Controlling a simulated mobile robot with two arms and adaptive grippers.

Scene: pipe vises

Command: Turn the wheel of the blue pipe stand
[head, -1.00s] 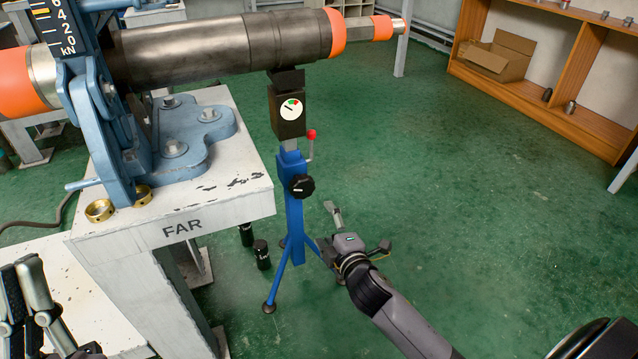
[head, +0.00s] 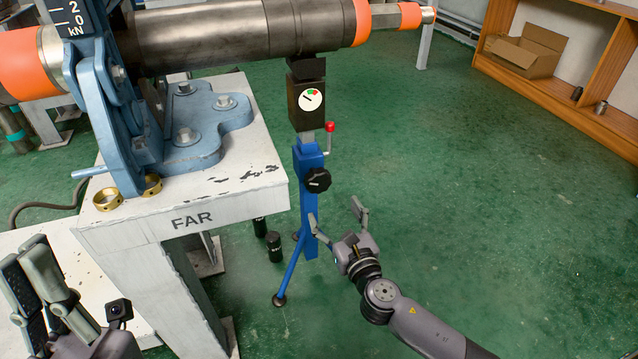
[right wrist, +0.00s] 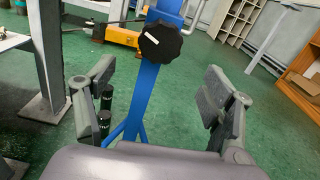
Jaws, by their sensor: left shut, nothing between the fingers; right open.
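The blue pipe stand (head: 309,222) stands on the green floor beside the table marked FAR. Its black lobed wheel (head: 317,180) has a white mark and faces right and toward me. Above it are a red-knobbed lever (head: 330,128) and a dial gauge (head: 311,99). The stand's head is under the dark pipe (head: 215,35). My right gripper (head: 338,217) is open and empty, just below and right of the wheel. In the right wrist view the wheel (right wrist: 160,42) lies beyond and between the spread fingers, apart from them. My left gripper (head: 45,290) is shut and empty at lower left.
The white FAR table (head: 215,208) with a blue vise (head: 195,130) and brass rings (head: 108,199) stands left of the stand. Black cylinders (head: 274,246) stand on the floor behind the stand. The floor to the right is clear up to a wooden shelf (head: 545,97).

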